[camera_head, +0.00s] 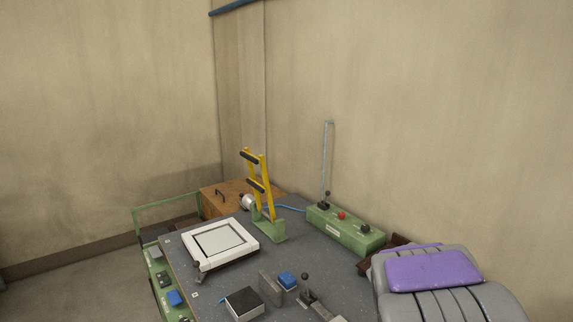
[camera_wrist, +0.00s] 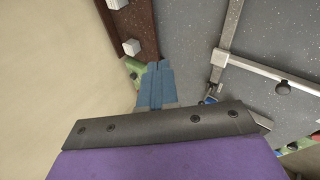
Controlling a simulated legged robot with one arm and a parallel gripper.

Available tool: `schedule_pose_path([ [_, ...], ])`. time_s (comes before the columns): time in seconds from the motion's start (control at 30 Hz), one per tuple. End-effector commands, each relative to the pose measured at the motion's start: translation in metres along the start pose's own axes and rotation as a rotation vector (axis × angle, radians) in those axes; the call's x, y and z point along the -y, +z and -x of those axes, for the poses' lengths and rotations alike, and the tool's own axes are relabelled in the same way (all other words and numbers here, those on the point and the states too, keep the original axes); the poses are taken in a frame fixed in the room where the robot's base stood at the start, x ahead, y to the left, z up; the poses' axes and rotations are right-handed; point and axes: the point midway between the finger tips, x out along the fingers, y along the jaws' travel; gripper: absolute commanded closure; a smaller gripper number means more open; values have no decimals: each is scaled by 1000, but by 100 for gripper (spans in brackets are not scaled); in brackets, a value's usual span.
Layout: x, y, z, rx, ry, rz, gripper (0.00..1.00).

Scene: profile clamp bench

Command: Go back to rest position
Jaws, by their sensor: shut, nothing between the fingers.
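My gripper (camera_wrist: 158,68) shows in the wrist view as two blue-grey fingers side by side, shut and empty. They extend past a dark bolted plate and a purple cover on my wrist. The fingers are over the edge of the grey speckled bench (camera_wrist: 190,45), beside a brown rail; I cannot tell how high above it. In the head view the fingers are not visible. The bench (camera_head: 215,282) there carries a yellow lever frame (camera_head: 260,185) with black grips on a green base and a metal clamp (camera_head: 318,303) with a black knob near the front.
A green control box (camera_head: 345,230) with a tall thin rod (camera_head: 326,165) stands at the back right. A white square frame (camera_head: 220,243), a dark box (camera_head: 244,302) and a blue block (camera_head: 288,281) sit on the bench. A wooden box (camera_head: 232,195) is behind. Walls close off the back.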

Motion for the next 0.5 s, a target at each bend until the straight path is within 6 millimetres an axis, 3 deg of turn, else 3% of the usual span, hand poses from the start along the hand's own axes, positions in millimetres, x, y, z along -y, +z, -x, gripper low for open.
schedule_pose_path([
  [0.1,31,35,35,84,-79,-163,100],
  [0.27,88,74,84,196,-212,-364,100],
  [0.5,193,119,163,369,-449,-586,100],
])
